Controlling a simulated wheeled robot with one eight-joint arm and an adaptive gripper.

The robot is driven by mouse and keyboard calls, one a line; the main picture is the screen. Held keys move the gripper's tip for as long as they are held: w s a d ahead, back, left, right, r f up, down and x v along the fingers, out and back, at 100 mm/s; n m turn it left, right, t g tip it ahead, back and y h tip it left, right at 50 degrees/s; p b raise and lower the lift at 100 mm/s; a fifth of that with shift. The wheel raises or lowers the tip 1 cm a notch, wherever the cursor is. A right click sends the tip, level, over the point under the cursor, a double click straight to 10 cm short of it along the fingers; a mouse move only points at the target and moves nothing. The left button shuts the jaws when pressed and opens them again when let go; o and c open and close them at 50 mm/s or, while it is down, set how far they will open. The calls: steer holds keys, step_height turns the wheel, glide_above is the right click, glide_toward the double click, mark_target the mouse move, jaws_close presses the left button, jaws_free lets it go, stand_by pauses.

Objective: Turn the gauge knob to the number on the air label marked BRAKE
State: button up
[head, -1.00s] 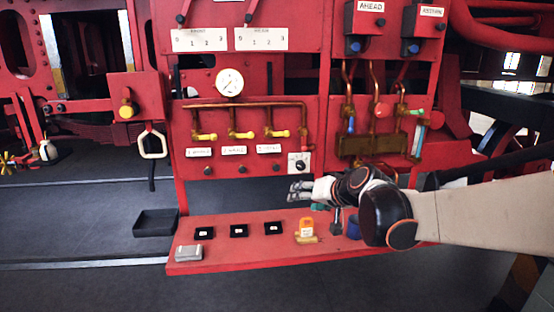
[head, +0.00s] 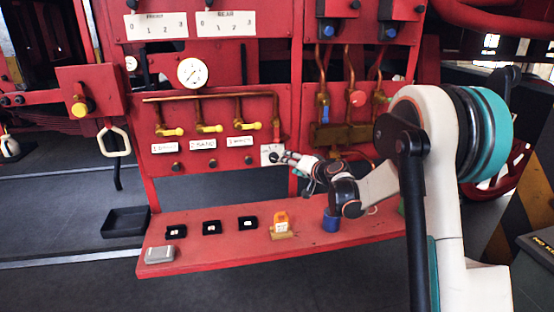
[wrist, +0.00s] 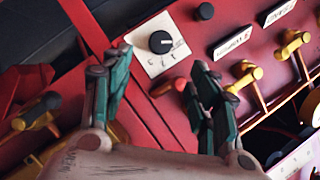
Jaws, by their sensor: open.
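The gauge knob is a round black knob (wrist: 160,42) on a square white plate with dial marks; in the head view the plate (head: 266,153) sits at the panel's lower right. My gripper (wrist: 157,68) is open, its teal-and-grey fingers spread either side of the knob's plate in the wrist view, with nothing between them. In the head view my gripper (head: 285,157) is at the plate and partly covers it; contact cannot be told. White labels (head: 165,147), (head: 203,144) and (head: 240,141) sit below the yellow valves; their words are too small to read surely.
A round white gauge (head: 192,73) is above the copper pipes. Yellow valve handles (head: 209,128) jut out left of the knob. The red shelf (head: 190,252) below carries black boxes (head: 211,227), an orange item (head: 281,222), a blue cup (head: 331,220) and a grey box (head: 160,254).

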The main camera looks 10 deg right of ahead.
mark_target(276, 158)
steer(key=b+x, duration=0.2)
steer(key=x, duration=0.9)
steer(key=shift+w+a+f, duration=0.1)
steer(key=shift+w+a, duration=0.1)
steer(key=shift+w, duration=0.15)
steer(key=c, duration=1.1)
